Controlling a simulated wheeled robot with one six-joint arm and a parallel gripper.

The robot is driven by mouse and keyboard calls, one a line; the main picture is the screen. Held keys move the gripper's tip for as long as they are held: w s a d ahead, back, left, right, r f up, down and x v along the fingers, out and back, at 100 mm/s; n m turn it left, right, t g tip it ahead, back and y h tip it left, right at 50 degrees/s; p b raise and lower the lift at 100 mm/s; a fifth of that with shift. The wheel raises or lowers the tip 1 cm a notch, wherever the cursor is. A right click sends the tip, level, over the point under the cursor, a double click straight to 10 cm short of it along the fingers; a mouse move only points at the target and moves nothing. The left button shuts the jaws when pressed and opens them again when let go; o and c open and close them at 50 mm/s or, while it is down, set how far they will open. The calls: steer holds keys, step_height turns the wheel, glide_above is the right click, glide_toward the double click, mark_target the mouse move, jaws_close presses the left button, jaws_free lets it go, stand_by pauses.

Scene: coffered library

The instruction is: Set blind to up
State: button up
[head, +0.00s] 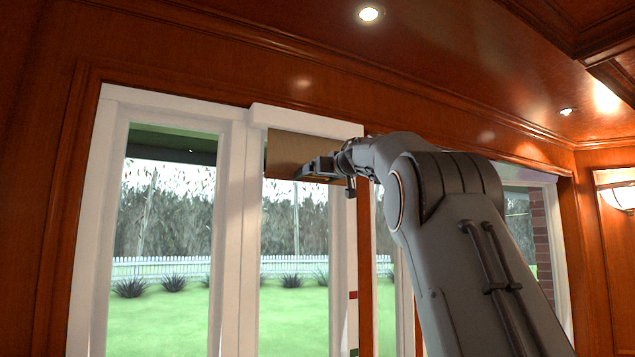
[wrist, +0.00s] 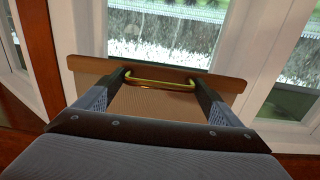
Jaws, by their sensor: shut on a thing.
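The blind (head: 285,150) is a short brown panel high in the middle window, just below a white headrail (head: 305,120). Most of the glass below it is uncovered. In the wrist view, the blind (wrist: 150,105) has a bottom bar (wrist: 90,66) with a brass handle (wrist: 160,85). My gripper (head: 310,169) is at the blind's lower edge. In the wrist view, my gripper (wrist: 160,79) has its fingers at the two ends of the handle and is shut on it. My arm hides the right part of the blind's lower edge in the head view.
A red mark (head: 353,295) and a green mark (head: 354,352) sit on the white frame below the blind. A left window (head: 165,230) has clear glass. Wooden trim (head: 365,260) runs just right of the blind's window. The wood ceiling (head: 470,60) is close above.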

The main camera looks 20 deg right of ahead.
steer(key=shift+s+r, duration=0.15)
steer(key=shift+r, duration=0.35)
steer(key=o, duration=1.2)
steer(key=shift+o, duration=0.7)
steer(key=shift+f, duration=0.2)
steer(key=s+b, duration=0.3)
steer(key=s, duration=0.4)
steer(key=shift+s+d, duration=0.35)
steer(key=shift+d, duration=0.1)
